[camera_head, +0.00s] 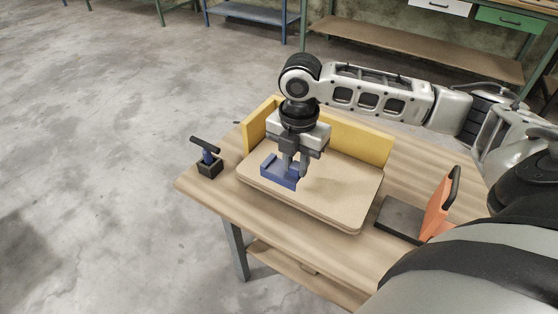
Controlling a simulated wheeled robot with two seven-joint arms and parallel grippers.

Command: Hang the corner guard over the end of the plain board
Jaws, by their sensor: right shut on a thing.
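My right gripper (297,168) points down over the boards and is shut on the blue corner guard (275,172). The guard is a small angular blue piece, partly hidden by the fingers. It is over the top face of the tan plain board (340,197), towards its left part; I cannot tell whether it touches the board. The board has rounded corners and lies flat on the wooden table, with at least one more layer showing under its front edge. My left gripper is not in view.
A yellow L-shaped fence (362,143) stands along the boards' back and left. A black plate with an orange upright (437,208) is at the right. The table (270,222) is bare in front.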

